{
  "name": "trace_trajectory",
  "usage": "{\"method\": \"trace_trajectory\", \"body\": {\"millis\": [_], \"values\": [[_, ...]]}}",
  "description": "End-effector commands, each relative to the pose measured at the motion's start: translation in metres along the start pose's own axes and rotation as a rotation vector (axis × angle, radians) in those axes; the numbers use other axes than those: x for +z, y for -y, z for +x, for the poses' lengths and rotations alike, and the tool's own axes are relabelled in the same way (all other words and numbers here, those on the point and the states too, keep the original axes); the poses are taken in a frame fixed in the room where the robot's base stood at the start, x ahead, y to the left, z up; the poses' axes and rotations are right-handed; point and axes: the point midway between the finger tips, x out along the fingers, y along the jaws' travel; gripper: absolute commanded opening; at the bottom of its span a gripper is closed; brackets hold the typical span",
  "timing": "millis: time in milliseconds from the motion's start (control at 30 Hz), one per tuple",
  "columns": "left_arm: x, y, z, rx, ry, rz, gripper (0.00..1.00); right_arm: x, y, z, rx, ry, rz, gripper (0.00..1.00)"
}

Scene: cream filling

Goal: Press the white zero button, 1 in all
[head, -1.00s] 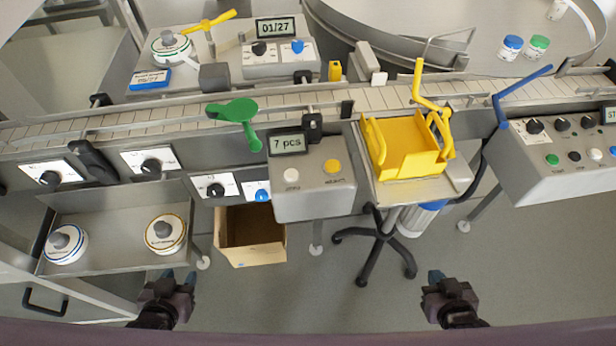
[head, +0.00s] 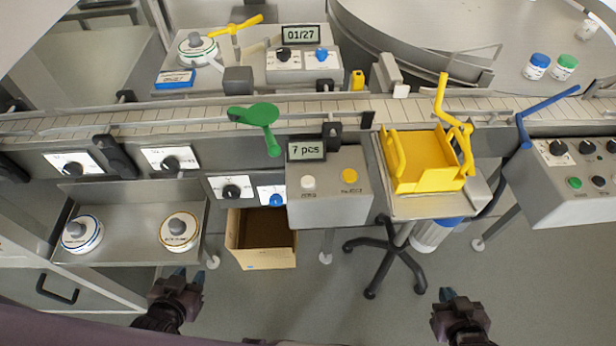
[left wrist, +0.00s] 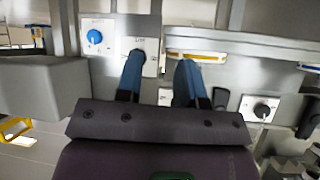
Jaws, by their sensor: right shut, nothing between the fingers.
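The white zero button (head: 308,182) is on top of a grey control box (head: 330,207), left of a yellow button (head: 349,175). A display reading "7 pcs" (head: 306,150) stands behind the buttons. My left gripper (head: 190,275) is at the lower left, short of the box and apart from the button. In the left wrist view its two blue-tipped fingers (left wrist: 160,62) are apart with nothing held between them. My right gripper (head: 447,294) is at the lower right, shut and empty, away from the box. The white button cannot be made out in the left wrist view.
A conveyor (head: 200,115) runs behind the control box. A yellow tray (head: 425,178) on a stand is to its right, an open cardboard box (head: 265,259) below left. A shelf (head: 130,240) with two round dispensers is at left. Floor between my grippers is open.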

Motion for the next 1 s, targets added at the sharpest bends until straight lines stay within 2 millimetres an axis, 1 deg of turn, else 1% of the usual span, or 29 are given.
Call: {"method": "trace_trajectory", "body": {"millis": [33,200,233,1000], "values": [[-0.0003,0.0,0.0002,0.0,-0.001,0.0,0.27,0.0002,0.0,-0.0001,0.0,0.0,0.0,0.0],[-0.0006,0.0,0.0004,0.0,-0.001,0.0,0.01,0.0004,-0.0001,-0.0001,0.0,0.001,0.0,0.0],[-0.0005,-0.0001,0.0004,0.0,-0.001,0.0,0.0,0.0004,-0.0001,-0.0001,0.0,0.001,0.0,0.0],[-0.0005,-0.0001,0.0003,0.0,-0.001,0.0,0.0,0.0009,-0.0002,-0.0002,0.0,0.002,0.0,0.0]]}}
